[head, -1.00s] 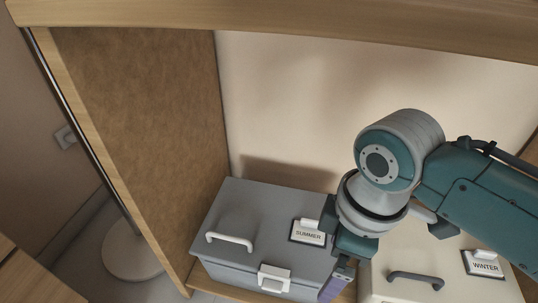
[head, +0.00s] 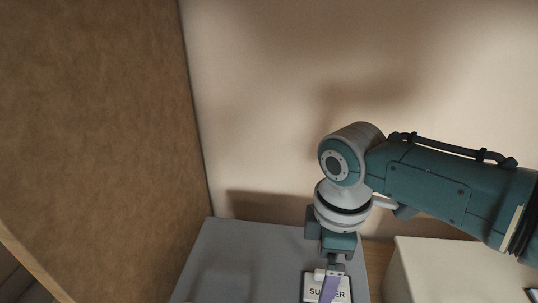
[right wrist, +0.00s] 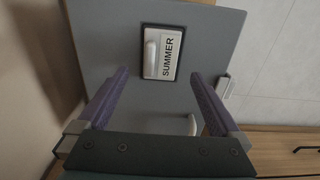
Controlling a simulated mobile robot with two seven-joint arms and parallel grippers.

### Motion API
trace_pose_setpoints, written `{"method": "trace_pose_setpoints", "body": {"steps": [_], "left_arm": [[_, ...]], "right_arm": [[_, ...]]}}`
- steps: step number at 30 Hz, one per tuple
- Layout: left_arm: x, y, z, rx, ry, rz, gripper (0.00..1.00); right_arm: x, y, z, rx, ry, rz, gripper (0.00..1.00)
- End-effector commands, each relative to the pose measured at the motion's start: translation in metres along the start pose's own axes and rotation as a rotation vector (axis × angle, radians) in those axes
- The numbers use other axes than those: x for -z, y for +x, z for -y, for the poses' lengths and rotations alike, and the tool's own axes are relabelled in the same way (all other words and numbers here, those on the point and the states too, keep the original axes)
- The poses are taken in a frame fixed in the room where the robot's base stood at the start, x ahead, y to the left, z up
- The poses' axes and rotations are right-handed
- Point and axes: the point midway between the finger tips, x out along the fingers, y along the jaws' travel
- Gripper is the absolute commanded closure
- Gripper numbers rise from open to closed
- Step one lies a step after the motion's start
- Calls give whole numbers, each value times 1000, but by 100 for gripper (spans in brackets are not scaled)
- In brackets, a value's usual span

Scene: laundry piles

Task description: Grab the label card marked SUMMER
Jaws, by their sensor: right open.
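The SUMMER label card (head: 345,294) is a white card in a dark-edged holder with a white tab, lying on the lid of the grey box (head: 235,255). In the right wrist view the card (right wrist: 171,58) lies just beyond the fingertips, with its text running sideways. My right gripper (head: 332,288) is above the card, and its purple finger hides the middle of the word in the head view. In the right wrist view my right gripper (right wrist: 158,78) is open, with nothing between its fingers. My left gripper is not in view.
A cream box (head: 430,265) stands to the right of the grey box. A brown side panel (head: 95,120) rises at the left, and a plain wall (head: 260,110) is behind. The lid left of the card is clear; a white handle (right wrist: 192,124) shows in the right wrist view.

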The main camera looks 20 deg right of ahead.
Motion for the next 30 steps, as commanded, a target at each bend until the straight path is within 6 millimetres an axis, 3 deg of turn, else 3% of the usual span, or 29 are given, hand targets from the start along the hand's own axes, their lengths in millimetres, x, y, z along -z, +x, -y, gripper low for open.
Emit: {"method": "trace_pose_setpoints", "body": {"steps": [1,6,15,30], "left_arm": [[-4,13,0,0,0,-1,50],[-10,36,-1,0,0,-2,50],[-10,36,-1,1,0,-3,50],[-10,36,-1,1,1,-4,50]], "right_arm": [[-2,15,0,1,0,1,0],[-5,39,0,1,0,0,0],[-5,40,0,0,1,0,1],[-5,40,0,0,1,0,57]]}}
